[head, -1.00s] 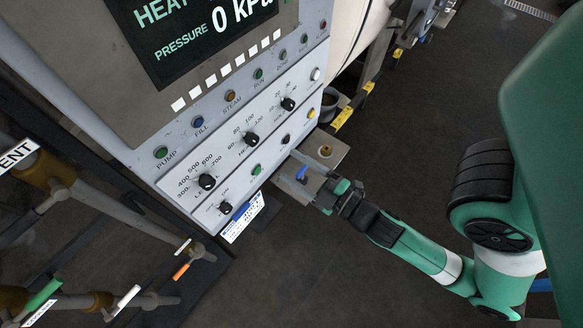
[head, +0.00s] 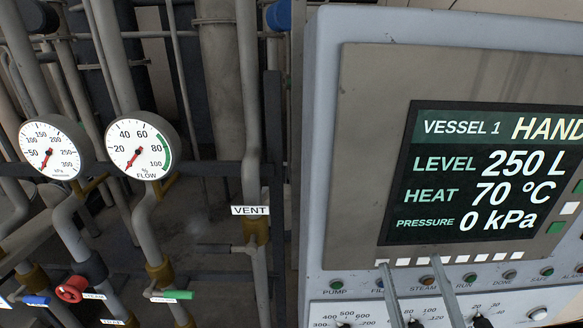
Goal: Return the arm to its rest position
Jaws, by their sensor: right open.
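My right gripper (head: 410,262) shows only as two thin grey fingers rising from the bottom edge in the head view. The fingers are apart, with nothing visible between them. They stand in front of the lower part of the control panel (head: 365,150), over its row of buttons. Whether they touch the panel cannot be told. The rest of my right arm is outside the picture. My left gripper is not in view.
The panel screen (head: 475,170) reads level 250 L, heat 70 °C and pressure 0 kPa. Left of the panel are pipes, a pressure gauge (head: 48,152), a flow gauge (head: 140,148), a red valve wheel (head: 72,289) and a VENT label (head: 250,210).

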